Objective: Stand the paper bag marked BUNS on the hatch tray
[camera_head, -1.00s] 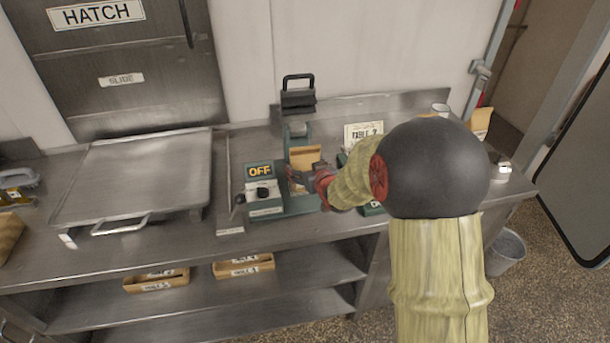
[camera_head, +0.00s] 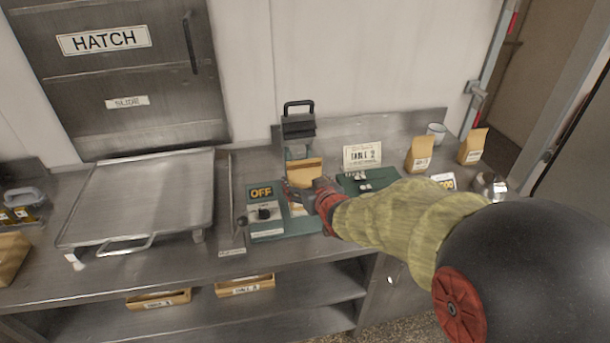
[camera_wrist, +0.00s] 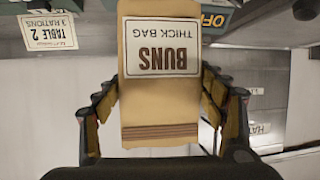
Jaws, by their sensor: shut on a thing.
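The paper bag marked BUNS (camera_wrist: 160,99) is between the fingers of my gripper (camera_wrist: 158,115) in the wrist view. Its label reads upside down there, with "THICK BAG" under the name. In the head view my gripper (camera_head: 303,190) is shut on the brown bag (camera_head: 305,166) at the front of a green sealer-like machine. I cannot tell whether the bag's base touches the machine. The hatch tray (camera_head: 150,190), a broad flat metal tray with a front handle, lies on the counter at the left, below the HATCH door. Its top is bare.
The green machine has a black handle (camera_head: 298,108) behind the bag and an OFF box (camera_head: 262,205) at its left. A TABLE 2 card (camera_head: 362,155) stands to the right. Two brown bags (camera_head: 419,154) (camera_head: 473,146), a white cup (camera_head: 436,132) and a metal vessel (camera_head: 490,186) stand further right.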

